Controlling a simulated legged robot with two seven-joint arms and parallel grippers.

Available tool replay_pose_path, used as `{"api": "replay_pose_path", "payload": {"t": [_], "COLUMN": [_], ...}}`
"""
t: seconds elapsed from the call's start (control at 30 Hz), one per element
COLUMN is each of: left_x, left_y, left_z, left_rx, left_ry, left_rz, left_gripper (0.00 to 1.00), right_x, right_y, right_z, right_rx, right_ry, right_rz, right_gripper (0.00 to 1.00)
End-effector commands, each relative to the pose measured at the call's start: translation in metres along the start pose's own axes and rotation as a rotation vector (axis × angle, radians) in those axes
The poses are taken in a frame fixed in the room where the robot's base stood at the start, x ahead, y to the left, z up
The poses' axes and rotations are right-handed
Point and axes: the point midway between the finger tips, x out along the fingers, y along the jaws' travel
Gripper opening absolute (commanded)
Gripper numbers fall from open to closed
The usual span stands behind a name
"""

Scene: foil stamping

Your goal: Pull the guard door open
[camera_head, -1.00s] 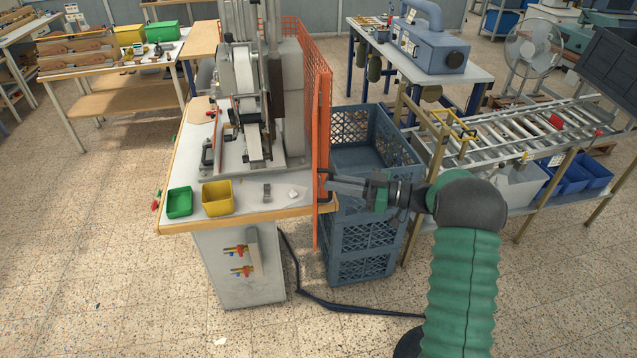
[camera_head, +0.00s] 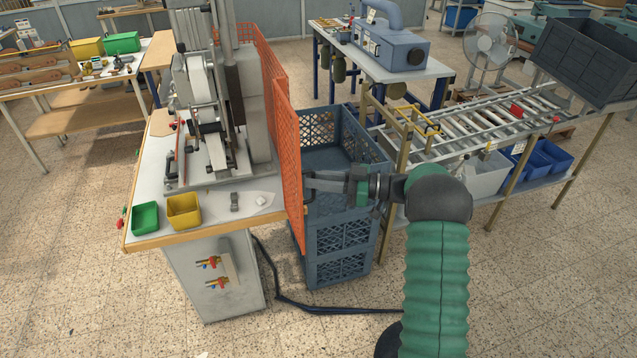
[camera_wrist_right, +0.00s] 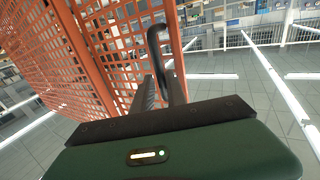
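The guard door (camera_head: 289,160) is an orange mesh panel on the right side of the press. It stands at an angle to the orange mesh behind it, partly open. My right gripper (camera_head: 312,184) reaches in from the right to the door's front edge. In the right wrist view, the mesh door (camera_wrist_right: 112,50) fills the upper left. The black bar handle (camera_wrist_right: 154,40) runs down between the fingers of my right gripper (camera_wrist_right: 163,88), which look closed on it. The handle's lower part is hidden by the fingers. My left gripper is not in view.
The press (camera_head: 210,110) stands on a bench (camera_head: 190,222) with a green bin (camera_head: 145,218) and a yellow bin (camera_head: 184,211). Blue-grey crates (camera_head: 340,235) stand close behind the door and my gripper. A roller conveyor (camera_head: 480,130) is at right. Floor in front is clear.

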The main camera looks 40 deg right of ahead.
Motion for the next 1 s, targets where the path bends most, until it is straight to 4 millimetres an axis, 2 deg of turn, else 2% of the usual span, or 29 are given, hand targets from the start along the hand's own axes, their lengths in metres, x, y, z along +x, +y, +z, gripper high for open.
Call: {"api": "replay_pose_path", "payload": {"t": [0.03, 0.1, 0.13, 0.53, 0.63, 0.77, 1.0], "left_x": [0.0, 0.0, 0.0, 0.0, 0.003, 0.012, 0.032], "left_y": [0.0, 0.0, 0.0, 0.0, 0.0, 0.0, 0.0], "left_z": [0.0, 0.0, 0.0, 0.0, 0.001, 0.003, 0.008], "left_rx": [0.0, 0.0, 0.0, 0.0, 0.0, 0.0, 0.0], "left_ry": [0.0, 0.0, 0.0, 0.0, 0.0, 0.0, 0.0], "left_rz": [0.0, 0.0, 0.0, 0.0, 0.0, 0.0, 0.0], "left_gripper": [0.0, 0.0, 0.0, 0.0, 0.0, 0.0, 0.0], "right_x": [0.001, 0.0, 0.0, -0.001, -0.007, -0.032, -0.103], "right_y": [0.0, -0.001, -0.001, -0.003, -0.002, -0.001, -0.001], "right_z": [-0.001, 0.0, 0.0, 0.001, 0.003, 0.006, 0.007], "right_rx": [-0.001, 0.001, 0.001, 0.003, 0.003, 0.002, 0.002], "right_ry": [0.001, 0.0, 0.0, -0.003, -0.004, -0.004, -0.003], "right_rz": [-0.001, -0.002, -0.002, -0.003, -0.002, 0.001, 0.001], "right_gripper": [0.23, 0.32, 0.32, 0.32, 0.32, 0.32, 0.32]}}
